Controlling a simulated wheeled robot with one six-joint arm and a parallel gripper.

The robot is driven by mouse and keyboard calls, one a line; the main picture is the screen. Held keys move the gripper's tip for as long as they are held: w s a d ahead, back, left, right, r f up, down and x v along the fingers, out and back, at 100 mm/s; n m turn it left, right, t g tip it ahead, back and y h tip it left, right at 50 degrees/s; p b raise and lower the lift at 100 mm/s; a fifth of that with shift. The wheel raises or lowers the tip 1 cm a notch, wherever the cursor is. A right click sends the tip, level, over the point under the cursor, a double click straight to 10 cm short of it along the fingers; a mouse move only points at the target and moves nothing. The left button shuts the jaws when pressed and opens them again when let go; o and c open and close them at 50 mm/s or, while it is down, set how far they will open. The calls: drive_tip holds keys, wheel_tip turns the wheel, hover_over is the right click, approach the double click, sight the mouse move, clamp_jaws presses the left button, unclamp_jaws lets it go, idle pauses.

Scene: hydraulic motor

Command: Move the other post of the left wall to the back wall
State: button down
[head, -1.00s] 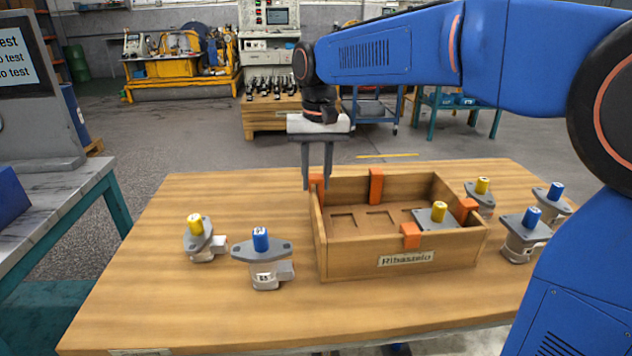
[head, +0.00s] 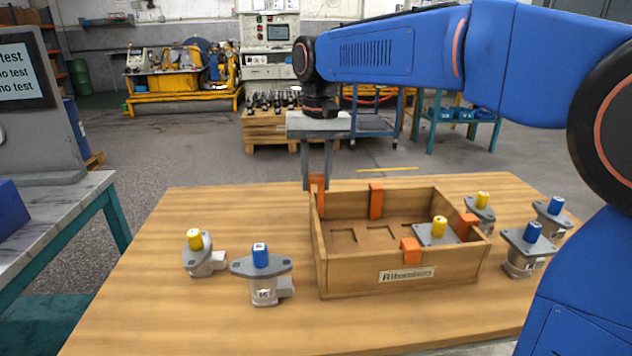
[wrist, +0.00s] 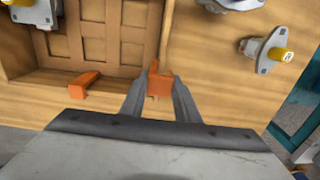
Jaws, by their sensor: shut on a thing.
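My gripper (head: 317,186) is shut on an orange post (head: 317,198) at the far end of the left wall (head: 317,240) of the wooden box. In the wrist view the post (wrist: 159,85) sits between the two fingertips (wrist: 160,92), at the end of that wall. I cannot tell whether it still touches the wall. Other orange posts are on the front wall (head: 411,251) and the right wall (head: 467,224).
A yellow-capped motor (head: 437,232) stands in the box at the right. Another yellow-capped motor (head: 202,255) and a blue-capped motor (head: 262,272) stand left of the box. Several motors stand to its right (head: 525,250). The table (head: 200,325) is clear in front.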

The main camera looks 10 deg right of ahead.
drive_tip(key=shift+r, duration=2.65)
drive_tip(key=w+d+m, duration=0.3)
drive_tip(key=d+m, duration=0.2)
drive_tip(key=d, duration=0.2)
drive_tip(key=w+d+m, duration=0.3)
drive_tip(key=d+m, duration=0.2)
drive_tip(key=d, duration=0.2)
drive_tip(key=m, duration=0.8)
approach(411, 187)
drive_tip(key=shift+a+f, duration=0.2)
drive_tip(key=shift+f, duration=3.7)
drive_tip(key=shift+f, duration=0.65)
drive_tip(key=c, duration=1.3)
unclamp_jaws()
drive_tip(key=shift+r, duration=0.1)
